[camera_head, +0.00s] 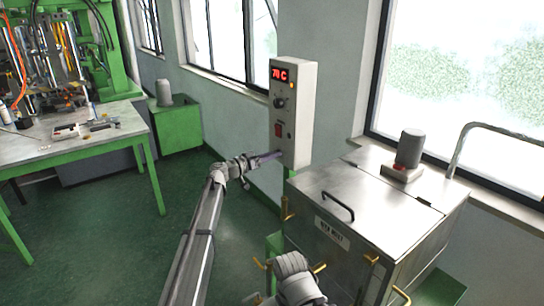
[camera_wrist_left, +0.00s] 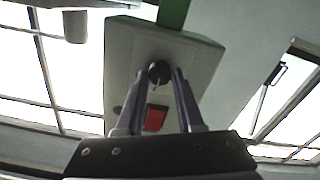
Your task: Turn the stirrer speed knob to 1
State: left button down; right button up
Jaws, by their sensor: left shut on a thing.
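The control box (camera_head: 301,115) is a pale box on the wall with a red "70 C" display, a dark knob (camera_head: 280,103) and a red switch (camera_head: 278,130). My left gripper (camera_head: 280,154) reaches the box's lower front, below the switch. In the left wrist view, the stirrer speed knob (camera_wrist_left: 159,72), black and round with a pale mark, sits between the fingertips of my left gripper (camera_wrist_left: 160,78), which is shut on it. The red switch (camera_wrist_left: 155,118) shows between the fingers. The gripper hides this lower knob in the head view.
A metal tank (camera_head: 375,200) with a lid handle, brass taps and a grey motor (camera_head: 409,150) stands right of the box. A work table (camera_head: 90,135) and a green cabinet (camera_head: 178,125) are at left. The green floor between is clear.

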pick_arm(q)
jog(key=n, duration=1.1)
jog(key=shift+f, duration=0.1)
jog(key=shift+n, duration=0.4)
dwell(0.4)
jog(key=c, duration=0.5)
grip_release()
jog(key=shift+c, duration=0.2)
jog(key=shift+a, duration=0.15)
jog(key=v, duration=0.7)
jog(key=shift+s+a, duration=0.2)
jog(key=shift+s, duration=0.05)
